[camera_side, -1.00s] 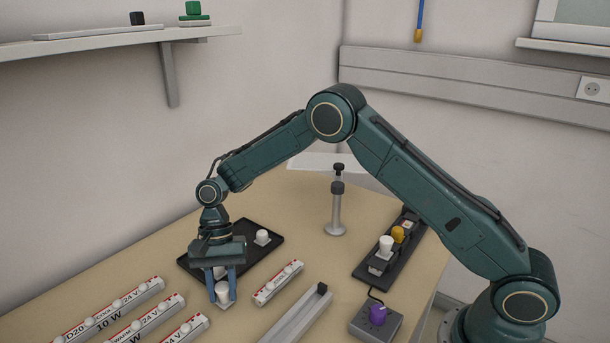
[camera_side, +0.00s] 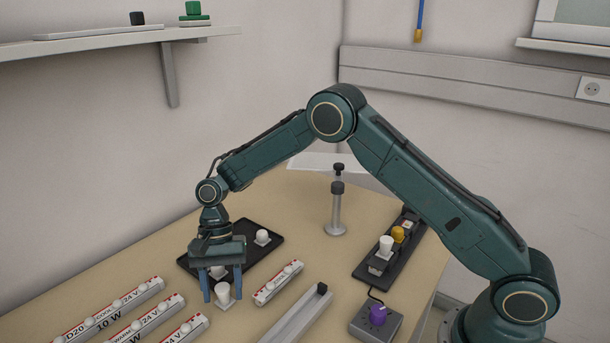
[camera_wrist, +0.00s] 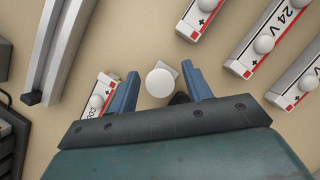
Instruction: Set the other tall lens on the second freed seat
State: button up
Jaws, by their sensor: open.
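A tall white lens (camera_side: 222,291) stands upright on a small pale block (camera_side: 228,304) on the table, in front of the black tray. From above, in the wrist view, the lens (camera_wrist: 160,82) is a white disc, with a corner of the block (camera_wrist: 170,68) showing behind it. My gripper (camera_side: 222,290) is open, with one blue finger on each side of the lens. In the wrist view there are gaps between the lens and both fingers of my gripper (camera_wrist: 161,76). How squarely the lens sits is hard to tell.
The black tray (camera_side: 254,256) holds a white piece (camera_side: 262,236) and another partly hidden behind my gripper (camera_side: 218,271). A short labelled strip (camera_side: 278,283) lies close on the right. Several longer strips (camera_side: 122,304) lie left. A grey rail (camera_side: 298,318) and purple-knobbed box (camera_side: 375,322) are further right.

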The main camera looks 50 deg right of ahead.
jog(key=v, duration=1.1)
jog(key=shift+r, duration=0.35)
jog(key=shift+d, duration=0.15)
jog(key=shift+r, duration=0.1)
dwell(0.5)
